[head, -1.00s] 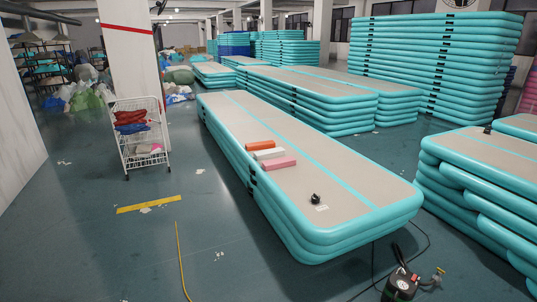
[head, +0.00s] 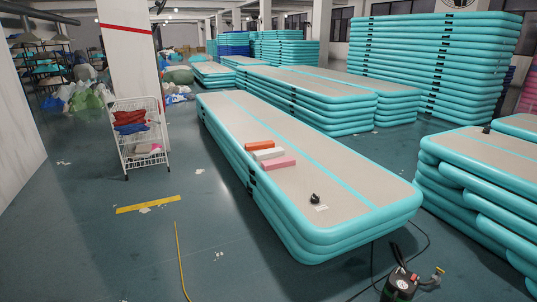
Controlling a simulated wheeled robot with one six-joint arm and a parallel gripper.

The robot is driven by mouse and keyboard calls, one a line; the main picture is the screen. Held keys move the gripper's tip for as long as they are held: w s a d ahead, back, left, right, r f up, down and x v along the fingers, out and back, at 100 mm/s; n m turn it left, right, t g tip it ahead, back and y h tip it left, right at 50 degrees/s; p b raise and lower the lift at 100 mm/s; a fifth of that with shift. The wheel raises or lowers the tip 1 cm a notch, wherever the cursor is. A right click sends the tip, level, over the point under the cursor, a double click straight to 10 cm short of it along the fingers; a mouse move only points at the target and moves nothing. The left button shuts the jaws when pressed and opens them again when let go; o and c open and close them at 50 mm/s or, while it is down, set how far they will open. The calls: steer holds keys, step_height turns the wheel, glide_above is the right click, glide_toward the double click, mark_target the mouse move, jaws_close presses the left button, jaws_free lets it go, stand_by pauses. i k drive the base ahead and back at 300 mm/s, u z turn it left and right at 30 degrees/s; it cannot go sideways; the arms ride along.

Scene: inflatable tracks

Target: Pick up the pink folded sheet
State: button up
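A pink folded sheet (head: 279,163) lies flat on the top of the nearest stack of teal and beige inflatable tracks (head: 330,188), near its left edge. A white folded piece (head: 268,154) lies just behind it, and an orange folded piece (head: 259,146) lies behind that. A small black object (head: 315,198) sits on the same track, nearer to me, beside a small white label. My gripper does not show in the head view.
More track stacks (head: 490,180) stand right and behind. Floor at left front is mostly clear, with a yellow strip (head: 148,204).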

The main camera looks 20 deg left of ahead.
mark_target(277, 163)
steer(key=k, duration=0.15)
steer(key=u, duration=1.35)
steer(key=i, duration=2.1)
steer(key=u, duration=0.7)
steer(key=i, duration=2.1)
steer(key=z, duration=0.8)
steer(key=i, duration=1.95)
steer(key=z, duration=1.3)
steer(key=i, duration=0.6)
steer(key=z, duration=0.25)
